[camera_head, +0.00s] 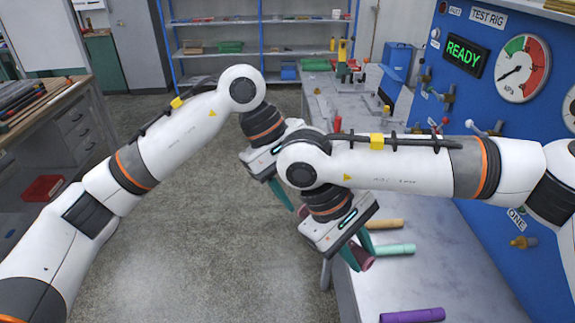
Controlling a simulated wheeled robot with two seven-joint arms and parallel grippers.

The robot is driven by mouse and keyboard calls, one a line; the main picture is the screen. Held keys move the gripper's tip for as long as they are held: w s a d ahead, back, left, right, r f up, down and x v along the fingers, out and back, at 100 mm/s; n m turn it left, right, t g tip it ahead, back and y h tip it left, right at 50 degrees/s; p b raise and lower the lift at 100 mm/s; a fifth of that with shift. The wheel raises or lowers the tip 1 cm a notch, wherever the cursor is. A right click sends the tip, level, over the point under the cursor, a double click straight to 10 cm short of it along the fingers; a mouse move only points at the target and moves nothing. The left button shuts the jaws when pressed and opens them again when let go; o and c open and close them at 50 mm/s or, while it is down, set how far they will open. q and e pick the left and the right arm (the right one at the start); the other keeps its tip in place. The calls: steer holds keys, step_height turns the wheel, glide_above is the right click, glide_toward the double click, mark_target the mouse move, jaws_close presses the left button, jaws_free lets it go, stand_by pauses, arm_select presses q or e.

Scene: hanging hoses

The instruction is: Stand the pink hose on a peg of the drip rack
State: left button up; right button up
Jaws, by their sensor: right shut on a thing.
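My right gripper (358,252) has teal fingers and is shut on the dull pink hose (364,264), above the near-left edge of the bench. One end of the hose shows below the fingers; the gripper body hides much of the rest. A small pinkish piece (302,212) shows left of this gripper, perhaps the hose's other end. My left gripper (283,194) is just behind and left, with teal fingers pointing down. My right arm partly covers it, so its opening and any contact with the hose are unclear. I cannot clearly make out the drip rack or its pegs.
A tan hose (386,224), a mint hose (394,249) and a purple hose (412,316) lie on the grey bench (440,270). The blue test rig panel (470,95) with fittings stands along the right. Red and yellow equipment (345,68) sits at the bench's far end.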

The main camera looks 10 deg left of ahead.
arm_select(q)
steer(key=x, duration=0.6)
steer(key=shift+d+f, duration=0.15)
steer(key=shift+f, duration=0.05)
steer(key=c, duration=1.1)
arm_select(e)
steer(key=o, duration=1.1)
steer(key=shift+r, duration=0.1)
steer(key=v, duration=1.1)
steer(key=shift+a+r, duration=0.25)
steer(key=shift+r, duration=0.1)
